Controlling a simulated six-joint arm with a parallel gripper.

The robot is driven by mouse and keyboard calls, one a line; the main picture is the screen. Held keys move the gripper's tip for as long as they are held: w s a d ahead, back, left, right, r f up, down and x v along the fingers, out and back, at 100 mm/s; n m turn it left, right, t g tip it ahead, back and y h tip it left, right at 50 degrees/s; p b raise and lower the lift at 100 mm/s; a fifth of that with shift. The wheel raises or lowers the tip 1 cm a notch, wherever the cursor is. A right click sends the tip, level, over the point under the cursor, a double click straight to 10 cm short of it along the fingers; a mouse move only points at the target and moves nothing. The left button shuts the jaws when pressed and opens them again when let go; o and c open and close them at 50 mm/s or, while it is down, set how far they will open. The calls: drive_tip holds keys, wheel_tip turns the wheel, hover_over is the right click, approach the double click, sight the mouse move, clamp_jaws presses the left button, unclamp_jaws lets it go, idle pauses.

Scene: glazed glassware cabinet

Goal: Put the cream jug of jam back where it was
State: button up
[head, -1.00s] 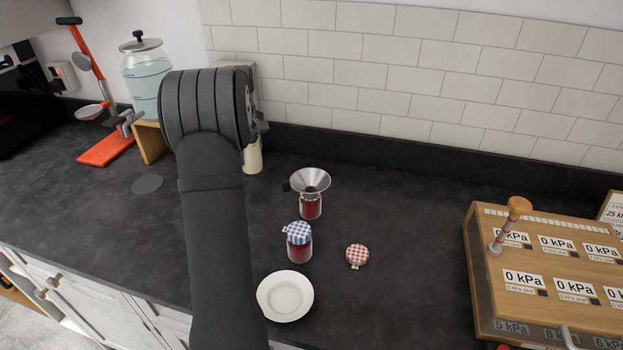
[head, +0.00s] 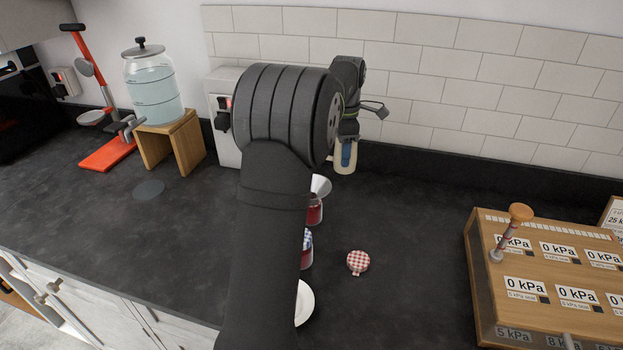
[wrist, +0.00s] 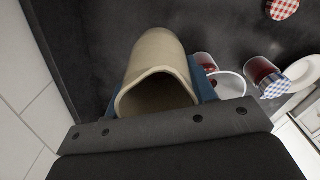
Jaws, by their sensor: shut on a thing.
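The cream jug (head: 344,163) is near the back wall, right of my arm in the head view. My gripper (head: 347,150) is shut on it, blue fingertips on its sides. In the wrist view the jug (wrist: 160,62) is between my gripper's fingers (wrist: 160,92), its open mouth towards the camera. I cannot see its contents or tell whether its base touches the counter. A jam jar (head: 315,212) with a metal funnel (head: 320,187) in it stands partly behind my arm. The blue-checked lidded jar (head: 307,252) is also partly hidden.
A red-checked lid (head: 358,262) lies on the dark counter; a white saucer (head: 304,303) is mostly hidden by my arm. A water dispenser (head: 153,85) on a wooden stand (head: 170,143) is left. The counter between lid and box is clear.

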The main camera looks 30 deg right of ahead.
drive_tip(key=shift+w+a+f, duration=0.7)
drive_tip(key=shift+w+f, duration=0.95)
drive_tip(key=shift+f, duration=0.1)
drive_tip(key=shift+w+a+f, duration=0.75)
drive_tip(key=shift+w+f, duration=0.95)
drive_tip(key=shift+w+a+f, duration=0.7)
drive_tip(key=shift+w+f, duration=0.95)
drive_tip(key=shift+f, duration=0.1)
drive_tip(key=shift+f, duration=0.1)
drive_tip(key=o, duration=1.2)
drive_tip(key=shift+f, duration=0.1)
wheel_tip(320, 180, up, 12)
drive_tip(key=shift+r, duration=0.2)
drive_tip(key=shift+f, duration=0.1)
